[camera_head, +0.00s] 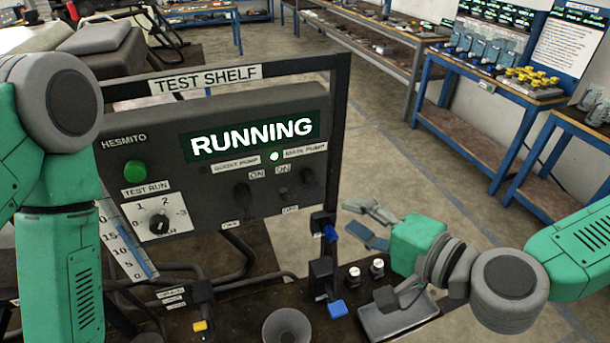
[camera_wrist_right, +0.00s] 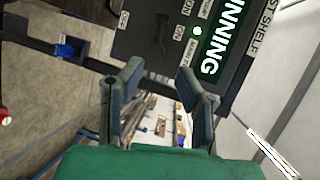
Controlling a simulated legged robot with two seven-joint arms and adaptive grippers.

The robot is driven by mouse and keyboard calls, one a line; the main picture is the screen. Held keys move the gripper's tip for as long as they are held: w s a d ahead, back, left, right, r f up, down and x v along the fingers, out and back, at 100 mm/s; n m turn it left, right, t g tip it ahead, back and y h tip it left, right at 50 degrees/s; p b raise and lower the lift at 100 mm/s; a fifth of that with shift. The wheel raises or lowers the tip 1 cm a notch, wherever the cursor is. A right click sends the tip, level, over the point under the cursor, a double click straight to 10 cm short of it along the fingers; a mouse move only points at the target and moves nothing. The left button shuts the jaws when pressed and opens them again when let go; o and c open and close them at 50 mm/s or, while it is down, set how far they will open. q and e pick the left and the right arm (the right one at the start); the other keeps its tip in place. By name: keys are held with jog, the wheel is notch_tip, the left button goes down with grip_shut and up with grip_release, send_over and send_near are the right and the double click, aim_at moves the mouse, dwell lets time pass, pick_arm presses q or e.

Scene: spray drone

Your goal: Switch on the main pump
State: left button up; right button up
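The grey test panel (camera_head: 215,150) shows RUNNING on its display (camera_head: 252,136), and a small lamp (camera_head: 274,156) glows green. The main pump switch (camera_head: 307,179) is dark, under its label at the panel's right, between ON and OFF marks; I cannot tell its exact position. It also shows in the right wrist view (camera_wrist_right: 160,38), beyond the fingers. My right gripper (camera_head: 358,222) is open and empty, right of the panel and apart from the switch; its two fingers (camera_wrist_right: 160,78) show in the wrist view. My left arm stands at the left, its gripper out of view.
A second pump switch (camera_head: 243,195) is left of the main one. A green button (camera_head: 135,171) and a rotary dial (camera_head: 159,222) sit further left. Blue-handled valves (camera_head: 337,309), a grey funnel (camera_head: 287,326) and a tray (camera_head: 398,316) are below.

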aim_at(295, 191)
jog(key=b+x, duration=0.9)
jog(key=x, duration=0.5)
jog(key=shift+a+f, duration=0.15)
jog(key=shift+a, duration=0.2)
jog(key=shift+s, duration=0.1)
jog(key=shift+d, duration=0.1)
grip_shut()
